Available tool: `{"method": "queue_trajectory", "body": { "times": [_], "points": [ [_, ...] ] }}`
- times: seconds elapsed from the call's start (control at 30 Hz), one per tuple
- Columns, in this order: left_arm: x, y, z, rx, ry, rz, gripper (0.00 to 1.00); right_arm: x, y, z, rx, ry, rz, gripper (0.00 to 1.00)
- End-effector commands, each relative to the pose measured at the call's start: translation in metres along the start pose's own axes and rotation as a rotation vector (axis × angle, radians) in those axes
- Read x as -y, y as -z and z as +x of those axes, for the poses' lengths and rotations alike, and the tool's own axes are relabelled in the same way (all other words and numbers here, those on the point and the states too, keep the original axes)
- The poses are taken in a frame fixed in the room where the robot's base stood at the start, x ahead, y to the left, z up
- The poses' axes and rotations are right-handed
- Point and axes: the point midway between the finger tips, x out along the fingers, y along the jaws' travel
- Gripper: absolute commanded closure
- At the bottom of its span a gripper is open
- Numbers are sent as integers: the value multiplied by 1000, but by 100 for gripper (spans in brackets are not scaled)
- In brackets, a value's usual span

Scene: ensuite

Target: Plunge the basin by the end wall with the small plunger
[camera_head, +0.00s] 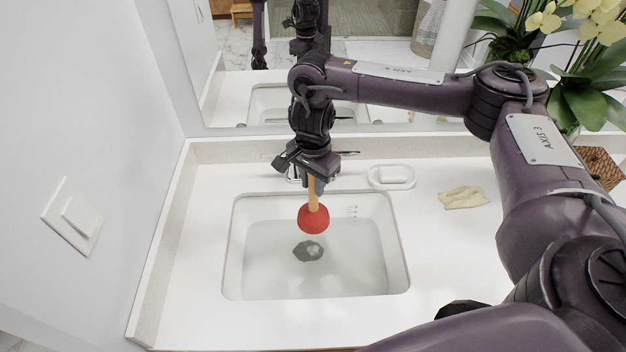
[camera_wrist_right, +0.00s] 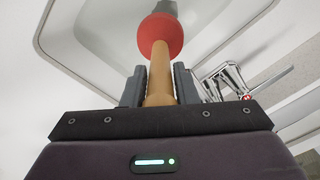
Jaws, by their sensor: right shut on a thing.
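The small plunger has a red cup (camera_head: 313,219) and a wooden handle (camera_head: 313,189). My right gripper (camera_head: 313,176) is shut on the handle and holds the plunger upright, cup down, over the basin. In the right wrist view the handle (camera_wrist_right: 160,75) runs between the two fingers to the red cup (camera_wrist_right: 160,37). The basin (camera_head: 262,270) by the end wall holds clear water, with a dark drain (camera_head: 308,251) at its bottom. The cup is above and slightly behind the drain; whether it touches the water is unclear. My left gripper is not in view.
A faucet (camera_wrist_right: 228,80) stands behind the basin, close to my right gripper. A white soap dish (camera_head: 391,177) and a folded beige cloth (camera_head: 462,197) lie to the right. The end wall (camera_head: 85,130) is at left, a mirror behind, and orchids (camera_head: 590,60) at far right.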

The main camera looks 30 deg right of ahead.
Motion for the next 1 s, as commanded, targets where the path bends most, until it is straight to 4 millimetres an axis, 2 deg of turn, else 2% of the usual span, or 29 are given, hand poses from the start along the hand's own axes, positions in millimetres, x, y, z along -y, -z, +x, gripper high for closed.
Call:
{"method": "queue_trajectory", "body": {
  "times": [0.03,0.1,0.8,1.0],
  "points": [
    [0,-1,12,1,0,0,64,0,0,13,0,0,0,97],
    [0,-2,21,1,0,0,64,0,0,21,0,0,0,97],
    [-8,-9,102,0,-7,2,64,0,0,105,0,0,0,97],
    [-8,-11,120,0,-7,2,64,0,0,128,0,0,0,97]
  ]
}}
